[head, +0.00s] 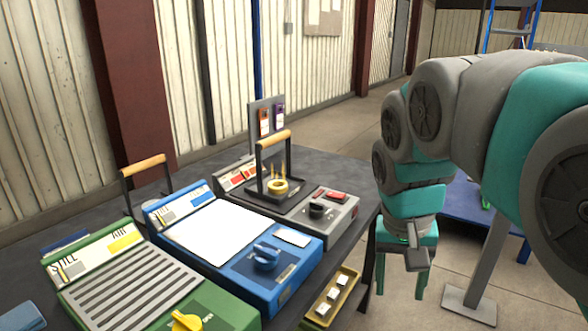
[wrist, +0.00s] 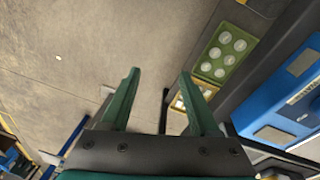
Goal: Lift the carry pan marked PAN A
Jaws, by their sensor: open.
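A carry pan with a wooden-topped black handle (head: 274,138) stands on the grey unit with red labels (head: 290,205) in the head view. A yellow ring with several upright pins sits in its tray. A second wooden-topped handle (head: 145,166) rises behind the green unit at the left; most of what it belongs to is hidden. I cannot read a PAN A mark on either. My gripper (head: 401,292) points down, open and empty, to the right of the table and apart from both handles. Its two green fingers (wrist: 160,76) show spread in the wrist view with nothing between them.
A blue unit with a white top (head: 215,237) and a green slatted unit (head: 130,290) stand on the dark table. A yellow tray with white pieces (head: 318,313) is at the table's front edge. The wrist view shows a green tray (wrist: 213,77) and bare floor (wrist: 80,60).

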